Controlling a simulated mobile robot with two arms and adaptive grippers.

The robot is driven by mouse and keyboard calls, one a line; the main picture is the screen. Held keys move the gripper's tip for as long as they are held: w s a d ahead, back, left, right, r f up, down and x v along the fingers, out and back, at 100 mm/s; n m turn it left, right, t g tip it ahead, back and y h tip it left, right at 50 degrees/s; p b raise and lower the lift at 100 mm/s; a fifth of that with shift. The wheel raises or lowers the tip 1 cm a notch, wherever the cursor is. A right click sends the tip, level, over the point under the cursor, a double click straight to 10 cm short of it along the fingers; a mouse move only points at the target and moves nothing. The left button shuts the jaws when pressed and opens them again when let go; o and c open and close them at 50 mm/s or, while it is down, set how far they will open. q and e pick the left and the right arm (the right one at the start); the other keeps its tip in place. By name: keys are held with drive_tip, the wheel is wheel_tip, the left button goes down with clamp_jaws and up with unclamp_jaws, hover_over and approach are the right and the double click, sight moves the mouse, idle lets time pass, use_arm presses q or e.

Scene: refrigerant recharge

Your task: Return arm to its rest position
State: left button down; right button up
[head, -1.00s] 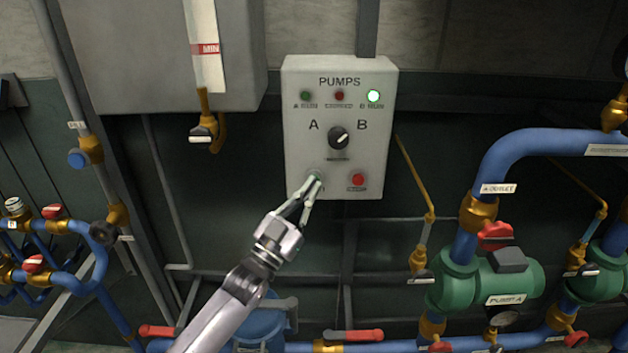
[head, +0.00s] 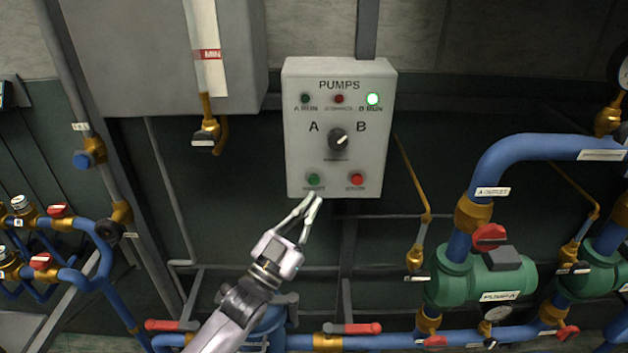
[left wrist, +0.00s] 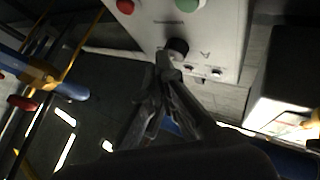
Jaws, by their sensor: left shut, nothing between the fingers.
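My left gripper (head: 315,199) is shut and empty. In the head view its fingertips are at the lower edge of the PUMPS panel (head: 372,155), just below the green button (head: 313,180). The panel has a red button (head: 357,180) and a black selector knob (head: 338,139) turned towards B. The B RUN lamp (head: 373,99) glows green, and the A RUN lamp (head: 305,99) is dark. In the left wrist view the closed fingers (left wrist: 167,58) overlap the panel (left wrist: 222,30) near its knob (left wrist: 178,47). My right gripper is not in view.
Blue pipes with green pump A (head: 480,275) stand to the right. Red-handled valves (head: 352,328) line the low pipe. A grey tank (head: 150,60) hangs at upper left with a brass valve (head: 208,130) below it. Dark wall beside the panel is clear.

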use_arm(q)
drive_tip(key=s+a+f+n+g+y, duration=0.3)
drive_tip(key=s+a+f+y, duration=0.15)
drive_tip(key=f, duration=0.45)
drive_tip(key=s+a+f+n+g+y, duration=0.35)
drive_tip(key=s+f+y, duration=0.2)
drive_tip(key=f, duration=0.35)
drive_tip(key=s+a+f+n+g+y, duration=0.1)
drive_tip(key=s+a+f+g, duration=0.2)
drive_tip(key=s, duration=0.5)
drive_tip(key=s+a+f+g+y, duration=0.2)
drive_tip(key=s+a+g, duration=0.1)
drive_tip(key=s+a, duration=0.3)
drive_tip(key=s+a+f+n+g+y, duration=0.1)
drive_tip(key=s+a+f+g, duration=0.15)
drive_tip(key=s, duration=0.65)
wheel_tip(320, 180, down, 27)
drive_tip(key=s+g, duration=0.1)
drive_tip(key=s, duration=0.1)
drive_tip(key=s+a+f+g, duration=0.1)
drive_tip(key=s+a+f, duration=0.2)
drive_tip(key=s+f, duration=1.2)
drive_tip(key=shift+s+a+m+g+y, duration=0.15)
drive_tip(key=shift+s+m+g+y, duration=0.2)
drive_tip(key=shift+s, duration=0.15)
